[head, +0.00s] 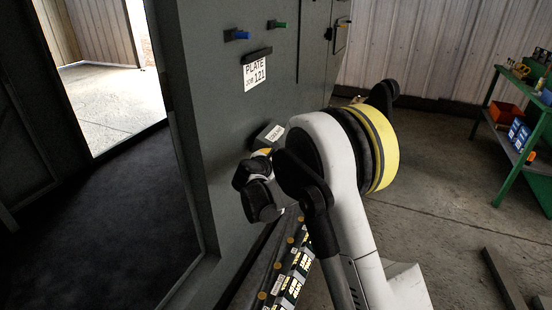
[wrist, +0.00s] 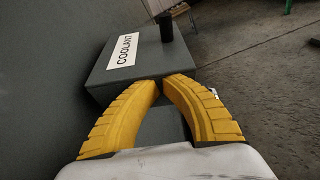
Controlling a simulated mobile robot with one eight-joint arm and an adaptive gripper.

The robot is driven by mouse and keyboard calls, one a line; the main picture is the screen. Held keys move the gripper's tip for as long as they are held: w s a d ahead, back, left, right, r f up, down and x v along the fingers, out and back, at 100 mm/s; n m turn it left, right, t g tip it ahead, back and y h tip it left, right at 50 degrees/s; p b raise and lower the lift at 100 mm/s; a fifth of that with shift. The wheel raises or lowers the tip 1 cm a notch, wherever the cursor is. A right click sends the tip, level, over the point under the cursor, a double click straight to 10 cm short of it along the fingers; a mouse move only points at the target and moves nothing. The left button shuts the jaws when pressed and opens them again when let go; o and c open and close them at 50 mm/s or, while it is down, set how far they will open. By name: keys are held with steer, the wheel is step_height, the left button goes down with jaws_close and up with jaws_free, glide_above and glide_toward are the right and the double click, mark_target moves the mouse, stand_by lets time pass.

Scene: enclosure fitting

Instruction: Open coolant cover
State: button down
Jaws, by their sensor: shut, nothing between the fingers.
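The coolant cover (wrist: 112,72) is a grey box-like lid on the machine's side, with a white COOLANT label (wrist: 124,51) on top. A short black upright post (wrist: 165,27) stands at its far end. In the head view the cover (head: 262,131) is small, on the grey wall just beyond my wrist. My gripper (wrist: 165,80) has yellow ribbed fingers with tips together and nothing between them. The tips overlap the cover's near edge in the wrist view; whether they touch it I cannot tell. In the head view my arm mostly hides the gripper.
The grey enclosure wall (head: 222,140) carries a PLATE JOB 121 sign (head: 255,73), a blue handle (head: 238,35) and a green handle (head: 279,24). An open doorway is at left. A green shelf (head: 490,115) with bins stands right.

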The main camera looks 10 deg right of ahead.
mark_target(272, 142)
steer(key=r+n, duration=0.1)
steer(key=r+n+h+p, duration=0.1)
steer(key=r+n+g, duration=0.1)
steer(key=r, duration=0.1)
steer(key=shift+w+a+r+h+p, duration=0.1)
steer(key=shift+w+a+h+p, duration=0.2)
steer(key=shift+a+p, duration=0.1)
steer(key=shift+w+a+r, duration=0.15)
steer(key=shift+a+r, duration=0.05)
steer(key=shift+r, duration=0.15)
steer(key=shift+w, duration=0.1)
steer(key=shift+a+r, duration=0.15)
